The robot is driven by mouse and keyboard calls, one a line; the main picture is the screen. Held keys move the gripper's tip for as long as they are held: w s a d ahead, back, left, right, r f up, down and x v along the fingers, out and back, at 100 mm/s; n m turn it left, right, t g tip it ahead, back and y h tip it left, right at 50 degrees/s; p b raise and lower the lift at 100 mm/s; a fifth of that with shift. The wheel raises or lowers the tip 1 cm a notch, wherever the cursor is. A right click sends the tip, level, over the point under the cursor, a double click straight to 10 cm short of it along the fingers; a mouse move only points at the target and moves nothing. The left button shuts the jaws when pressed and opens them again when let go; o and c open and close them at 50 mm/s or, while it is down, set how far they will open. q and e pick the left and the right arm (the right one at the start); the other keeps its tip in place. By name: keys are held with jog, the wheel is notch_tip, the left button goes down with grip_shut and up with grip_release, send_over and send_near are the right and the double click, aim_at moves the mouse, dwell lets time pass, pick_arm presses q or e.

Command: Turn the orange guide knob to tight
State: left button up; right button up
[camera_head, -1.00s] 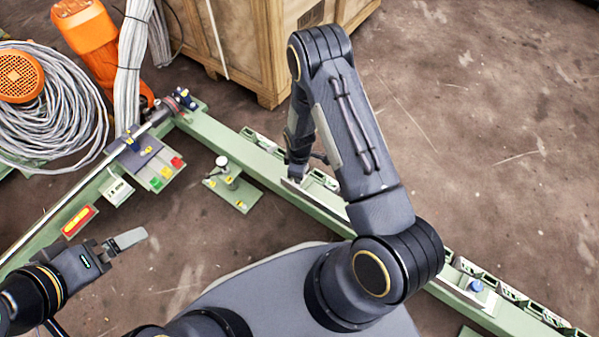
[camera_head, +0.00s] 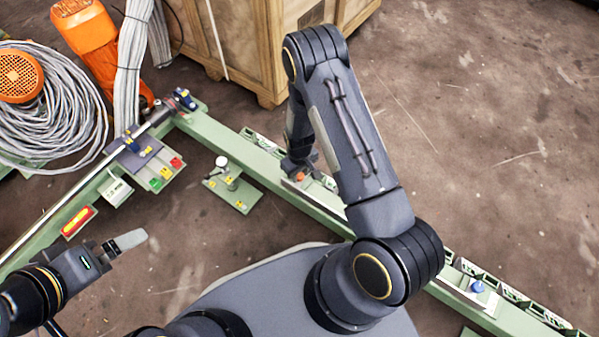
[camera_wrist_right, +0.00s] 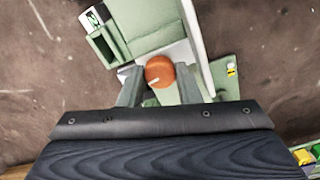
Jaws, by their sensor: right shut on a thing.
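The orange guide knob (camera_wrist_right: 159,72) shows in the right wrist view, round, with a pale pointer line on its face. It also shows in the head view as a small orange spot (camera_head: 299,177) on the green rail (camera_head: 262,160). My right gripper (camera_wrist_right: 159,80) is shut on the knob, with one finger at each side of it. In the head view my right arm partly hides this spot. I cannot read any tight marking near the knob. My left gripper (camera_head: 130,240) is at the lower left, away from the knob; its finger gap is not clear.
A blue knob (camera_head: 477,286) sits on the rail further right. A green plate with a white-topped post (camera_head: 222,161) lies on the floor left of the rail. A wooden crate (camera_head: 265,70) stands behind. Coiled grey cable (camera_head: 60,120) lies at the left. The floor at right is clear.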

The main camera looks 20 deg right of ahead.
aim_at(300, 175)
dwell(0.5)
jog(key=o, duration=1)
jog(key=shift+c, duration=0.2)
notch_tip(300, 175, up, 8)
jog(key=p, duration=0.3)
jog(key=shift+f, duration=0.1)
